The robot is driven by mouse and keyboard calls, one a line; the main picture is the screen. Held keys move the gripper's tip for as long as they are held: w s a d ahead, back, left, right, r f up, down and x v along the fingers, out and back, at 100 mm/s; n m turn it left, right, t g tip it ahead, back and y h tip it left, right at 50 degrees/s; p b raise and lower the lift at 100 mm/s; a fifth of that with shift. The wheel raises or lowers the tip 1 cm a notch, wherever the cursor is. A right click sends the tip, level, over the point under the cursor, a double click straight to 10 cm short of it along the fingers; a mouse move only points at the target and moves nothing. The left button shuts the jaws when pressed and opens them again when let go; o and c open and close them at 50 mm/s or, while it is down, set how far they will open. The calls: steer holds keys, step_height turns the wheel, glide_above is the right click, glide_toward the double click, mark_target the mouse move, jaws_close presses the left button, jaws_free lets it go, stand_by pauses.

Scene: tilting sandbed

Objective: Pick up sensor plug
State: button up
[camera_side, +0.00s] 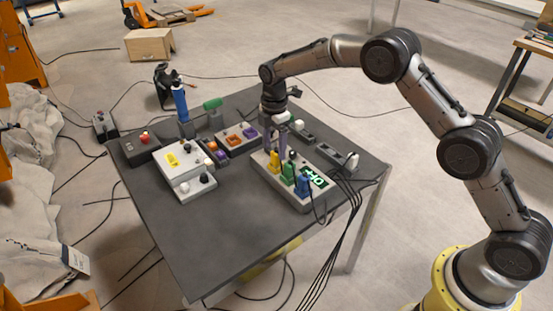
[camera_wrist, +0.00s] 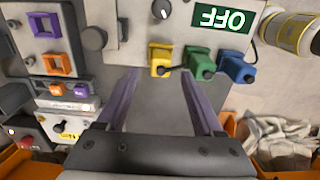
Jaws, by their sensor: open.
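In the side view a light grey box (camera_side: 262,172) on the table carries yellow (camera_side: 275,161), green (camera_side: 288,174) and blue (camera_side: 302,186) plugs in a row. The frames do not show which one is called the sensor plug. The wrist view shows the yellow plug (camera_wrist: 160,58), green plug (camera_wrist: 201,66) and blue plug (camera_wrist: 236,68) beside a green display (camera_wrist: 223,18) reading OFF. My gripper (camera_side: 276,140) points down close to the yellow end of the box. In the wrist view my gripper (camera_wrist: 159,76) is open and empty, its purple fingertips spread either side of the yellow plug's line.
A panel with orange and purple sockets (camera_side: 236,139) lies left of the box. A white box with a yellow label (camera_side: 183,160) and a dark box with a red button (camera_side: 141,148) stand farther left. Cables (camera_side: 345,215) hang over the right edge. The table's front (camera_side: 215,245) is clear.

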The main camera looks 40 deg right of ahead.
mark_target(276, 150)
steer(key=f, duration=0.4)
steer(key=shift+d+f, duration=0.2)
steer(key=shift+d, duration=0.05)
jaws_close()
